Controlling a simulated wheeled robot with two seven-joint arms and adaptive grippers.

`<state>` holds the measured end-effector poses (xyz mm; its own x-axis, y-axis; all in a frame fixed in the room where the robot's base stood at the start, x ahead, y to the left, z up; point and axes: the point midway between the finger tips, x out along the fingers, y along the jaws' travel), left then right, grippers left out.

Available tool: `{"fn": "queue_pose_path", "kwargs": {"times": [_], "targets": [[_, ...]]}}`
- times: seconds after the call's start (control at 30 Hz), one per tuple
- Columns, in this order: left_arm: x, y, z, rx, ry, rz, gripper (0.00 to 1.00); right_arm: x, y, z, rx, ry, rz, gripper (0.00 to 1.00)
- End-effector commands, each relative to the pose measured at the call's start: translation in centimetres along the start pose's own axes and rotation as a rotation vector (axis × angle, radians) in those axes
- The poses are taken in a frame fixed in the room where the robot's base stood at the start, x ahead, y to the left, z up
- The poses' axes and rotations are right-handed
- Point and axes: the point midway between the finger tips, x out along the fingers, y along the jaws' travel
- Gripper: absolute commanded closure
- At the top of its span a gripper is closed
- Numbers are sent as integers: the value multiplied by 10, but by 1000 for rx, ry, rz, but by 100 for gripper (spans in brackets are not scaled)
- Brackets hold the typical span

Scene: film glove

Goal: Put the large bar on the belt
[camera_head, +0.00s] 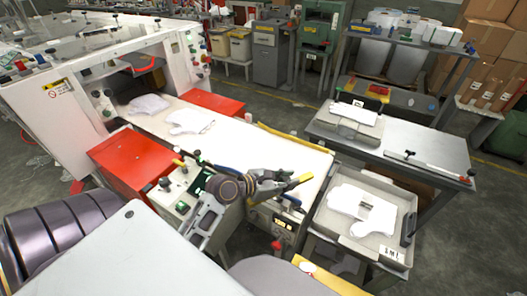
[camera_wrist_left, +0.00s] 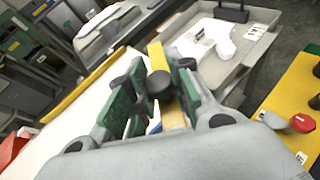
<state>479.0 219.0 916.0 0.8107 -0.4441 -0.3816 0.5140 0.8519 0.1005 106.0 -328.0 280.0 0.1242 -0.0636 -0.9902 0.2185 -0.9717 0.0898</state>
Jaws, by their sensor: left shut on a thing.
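The belt (camera_head: 240,144) is the long cream-white surface running from the white machine toward the middle of the head view. My left gripper (camera_head: 275,187) is over the near edge of the belt, by its front right end. It is shut on a yellow bar (camera_head: 301,180), the only large bar I can make out. In the left wrist view the yellow bar (camera_wrist_left: 155,55) with a black round knob sits between the green-padded fingers (camera_wrist_left: 155,92). The fingers hide part of it. My right gripper is not in view.
White gloves (camera_head: 189,121) lie on the far part of the belt. A grey tray (camera_head: 327,235) with white gloves stands right of the belt end. A grey table (camera_head: 425,150) stands behind.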

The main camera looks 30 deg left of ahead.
Motion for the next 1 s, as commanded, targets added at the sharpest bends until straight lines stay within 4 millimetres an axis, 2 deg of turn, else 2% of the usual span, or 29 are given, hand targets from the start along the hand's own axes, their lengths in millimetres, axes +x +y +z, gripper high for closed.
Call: {"fn": "queue_pose_path", "kwargs": {"times": [0.43, 0.5, 0.67, 0.87, 1.0], "targets": [[0, 0, 0, 0, -1, 0, 100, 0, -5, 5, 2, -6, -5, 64], [0, 0, 0, 0, -1, 0, 100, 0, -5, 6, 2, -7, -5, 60], [2, 4, 1, -3, 0, 8, 100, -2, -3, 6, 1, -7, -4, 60], [9, 23, 1, -21, 4, 45, 100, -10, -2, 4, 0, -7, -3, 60], [18, 46, 0, -41, 8, 91, 100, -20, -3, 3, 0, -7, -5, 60]]}}
